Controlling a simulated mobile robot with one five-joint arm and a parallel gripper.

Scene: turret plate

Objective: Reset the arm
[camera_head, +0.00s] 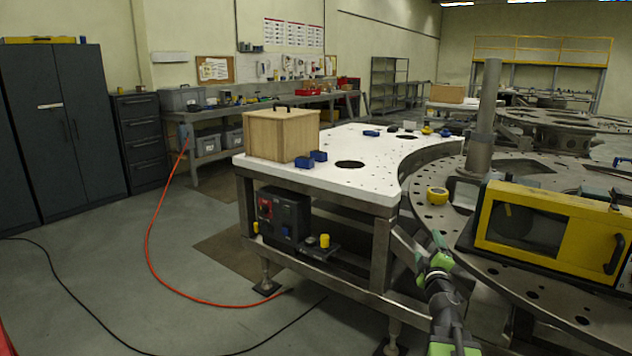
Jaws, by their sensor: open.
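My arm (442,305), black with green parts, reaches up from the bottom edge, right of centre. My gripper (437,243) is at its far end, small in view and open. I see nothing between its jaws. It shows in front of the gap between the white-topped table (330,185) and the round metal turret plate (560,295). Its exact distance from either edge is hard to tell.
A wooden box (283,134) and blue blocks (318,156) sit on the white table. A yellow-framed case (535,229), a yellow roll (437,195) and a metal column (484,115) stand on the plate. An orange hose (150,240) crosses the open floor at left.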

